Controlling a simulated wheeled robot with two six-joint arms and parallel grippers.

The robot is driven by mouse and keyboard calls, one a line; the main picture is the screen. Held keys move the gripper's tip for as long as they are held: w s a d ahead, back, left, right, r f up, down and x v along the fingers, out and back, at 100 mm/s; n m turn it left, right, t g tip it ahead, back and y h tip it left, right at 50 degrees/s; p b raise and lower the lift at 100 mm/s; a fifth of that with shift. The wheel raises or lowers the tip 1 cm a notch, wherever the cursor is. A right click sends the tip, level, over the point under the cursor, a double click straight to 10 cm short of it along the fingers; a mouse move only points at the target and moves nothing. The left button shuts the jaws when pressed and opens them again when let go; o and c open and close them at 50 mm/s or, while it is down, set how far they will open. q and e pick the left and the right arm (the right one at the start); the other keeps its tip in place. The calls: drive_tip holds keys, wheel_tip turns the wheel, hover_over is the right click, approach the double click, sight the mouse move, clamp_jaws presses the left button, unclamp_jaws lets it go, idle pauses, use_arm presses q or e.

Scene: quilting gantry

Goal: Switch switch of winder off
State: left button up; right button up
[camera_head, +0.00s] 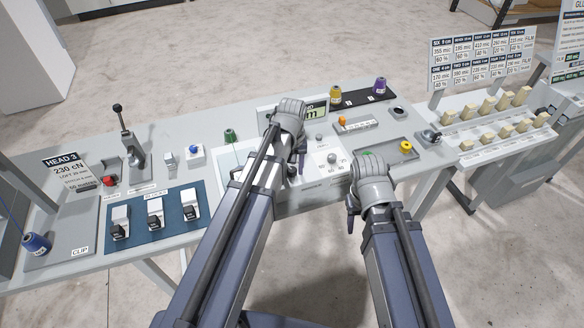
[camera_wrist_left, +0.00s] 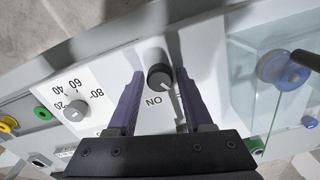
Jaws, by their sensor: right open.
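The winder (camera_head: 310,200) is the pale box in the middle of the bench, partly hidden by my arms. Its switch, a dark round knob (camera_wrist_left: 160,76) with a pale pointer mark, shows in the left wrist view beside the word ON. My left gripper (camera_wrist_left: 160,74) has one finger on each side of the knob, with narrow gaps visible, so it looks open around it. In the head view the left gripper (camera_head: 300,158) points down at the winder, and the switch is hidden there. My right gripper (camera_head: 352,208) is open and empty at the winder's right front.
A dial (camera_wrist_left: 75,112) marked 20 to 80 sits beside the switch. A clear cover (camera_wrist_left: 245,85) stands on its other side. A blue mat (camera_head: 172,238) with black-fronted blocks lies left. A tray with a yellow spool (camera_head: 405,147) is right.

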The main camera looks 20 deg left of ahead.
sight(292, 170)
use_arm(q)
drive_tip(key=shift+o, duration=1.2)
wheel_tip(292, 170, up, 8)
drive_tip(key=p, duration=0.8)
drive_tip(key=shift+f, duration=0.1)
